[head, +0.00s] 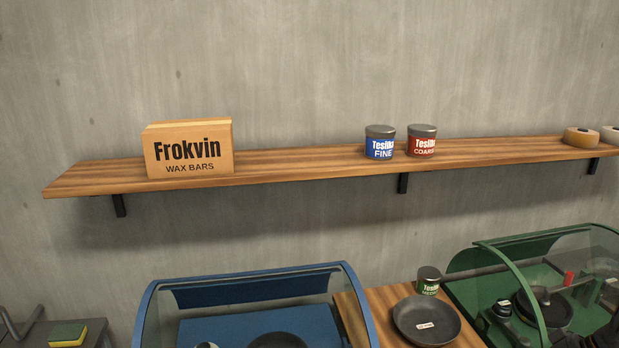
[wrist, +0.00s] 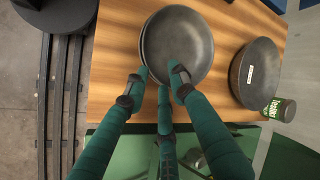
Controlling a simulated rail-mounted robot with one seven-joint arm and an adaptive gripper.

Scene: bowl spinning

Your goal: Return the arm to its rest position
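My gripper (wrist: 158,82) shows in the wrist view with its teal fingers spread apart. The fingertips overlap the lower edge of a dark grey bowl (wrist: 180,40) on the wooden table (wrist: 112,60). A second rim line shows along this bowl's left side, and I cannot tell whether it is another bowl beneath. Nothing is clearly gripped. Whether the fingertips touch the bowl cannot be told. The fingers are not clearly seen in the head view.
A labelled dark bowl (head: 425,322) and a green tin (head: 428,281) stand on the table between a blue-hooded machine (head: 250,280) and a green-hooded one (head: 490,250). Above, a wall shelf (head: 290,165) holds a Frokvin box (head: 188,150), a blue tin (head: 380,143) and a red tin (head: 422,141).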

